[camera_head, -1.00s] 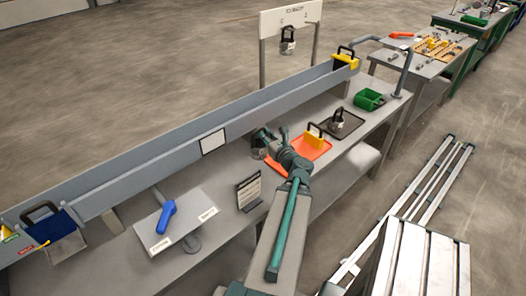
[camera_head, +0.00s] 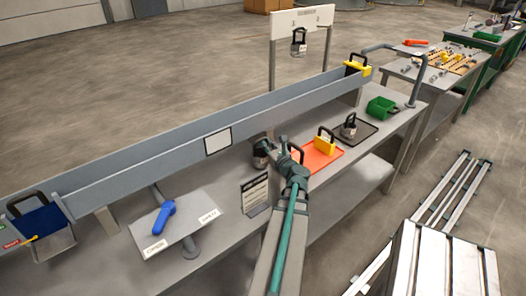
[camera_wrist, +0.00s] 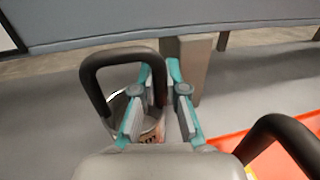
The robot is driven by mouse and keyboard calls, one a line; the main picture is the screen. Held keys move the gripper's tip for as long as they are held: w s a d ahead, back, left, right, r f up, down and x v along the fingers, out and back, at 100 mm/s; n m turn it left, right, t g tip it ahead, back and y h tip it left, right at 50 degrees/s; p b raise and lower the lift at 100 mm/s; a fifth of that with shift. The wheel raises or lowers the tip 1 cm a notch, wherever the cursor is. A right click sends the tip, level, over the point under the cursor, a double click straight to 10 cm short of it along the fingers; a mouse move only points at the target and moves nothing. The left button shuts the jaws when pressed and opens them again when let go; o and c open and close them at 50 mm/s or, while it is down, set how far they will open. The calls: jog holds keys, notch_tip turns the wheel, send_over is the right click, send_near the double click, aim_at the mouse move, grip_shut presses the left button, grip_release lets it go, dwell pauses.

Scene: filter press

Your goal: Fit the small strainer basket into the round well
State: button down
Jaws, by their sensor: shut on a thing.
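A small metal basket with a black arched handle (camera_wrist: 88,80) stands at the left in the wrist view, its label partly behind a finger. My gripper (camera_wrist: 160,75) has its two teal fingers either side of the handle's right leg and is shut on it. In the head view this basket (camera_head: 259,160) is on the bench, just left of my gripper (camera_head: 276,147). The basket looks upright. Its base is hidden, and I cannot tell whether it sits in the round well, which I cannot make out separately.
An orange tray (camera_head: 312,162) with a yellow handled block (camera_head: 325,143) lies right of my gripper. Beyond are a dark tray (camera_head: 366,131) with another handled basket (camera_head: 349,127) and a green bin (camera_head: 381,107). A long grey trough (camera_head: 140,165) runs behind; a sign (camera_head: 254,193) stands in front.

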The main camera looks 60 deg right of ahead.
jog(key=shift+f, duration=0.35)
jog(key=shift+f, duration=0.15)
jog(key=c, duration=1.7)
grip_release()
jog(key=shift+f, duration=0.1)
jog(key=o, duration=0.5)
